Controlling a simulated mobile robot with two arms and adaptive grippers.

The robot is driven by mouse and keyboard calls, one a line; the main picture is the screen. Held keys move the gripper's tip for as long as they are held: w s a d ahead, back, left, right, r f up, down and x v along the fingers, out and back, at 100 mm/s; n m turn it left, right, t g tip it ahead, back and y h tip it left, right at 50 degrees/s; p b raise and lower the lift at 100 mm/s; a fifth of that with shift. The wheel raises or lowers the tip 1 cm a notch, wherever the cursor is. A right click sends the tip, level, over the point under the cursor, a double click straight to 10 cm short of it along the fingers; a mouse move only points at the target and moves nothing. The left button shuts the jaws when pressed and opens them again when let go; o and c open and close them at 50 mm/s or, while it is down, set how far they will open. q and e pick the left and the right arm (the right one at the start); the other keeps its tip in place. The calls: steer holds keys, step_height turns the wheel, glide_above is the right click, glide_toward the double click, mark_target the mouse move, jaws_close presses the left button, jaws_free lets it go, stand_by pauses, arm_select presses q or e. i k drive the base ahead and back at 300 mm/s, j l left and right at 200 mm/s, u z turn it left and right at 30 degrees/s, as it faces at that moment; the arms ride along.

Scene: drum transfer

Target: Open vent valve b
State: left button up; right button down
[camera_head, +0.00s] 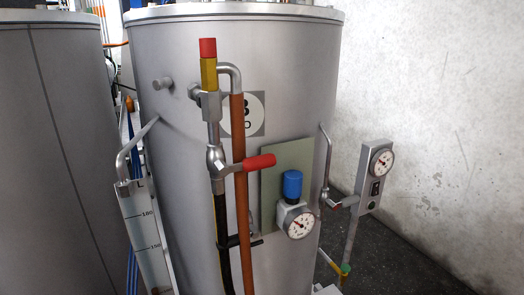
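A large grey metal drum (300,70) with a partly hidden round B label (256,115) fills the middle. In front of it is a valve (215,158) on a vertical pipe line, with a red lever handle (259,161) pointing right, about level and crosswise to the pipe. Above it is a yellow fitting (209,75) with a red top (208,48). A second small valve with a red handle (333,206) is at the drum's right side. No tag shows which one is vent valve b. Neither gripper is in view.
A brown pipe (238,200) and a black hose (222,235) run down the front. A round gauge (299,223) with a blue cap (292,184) is right of them. A panel with a gauge (382,162) stands at right. Another drum (45,150) is left.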

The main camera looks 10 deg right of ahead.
mark_target(349, 201)
steer(key=z, duration=0.7)
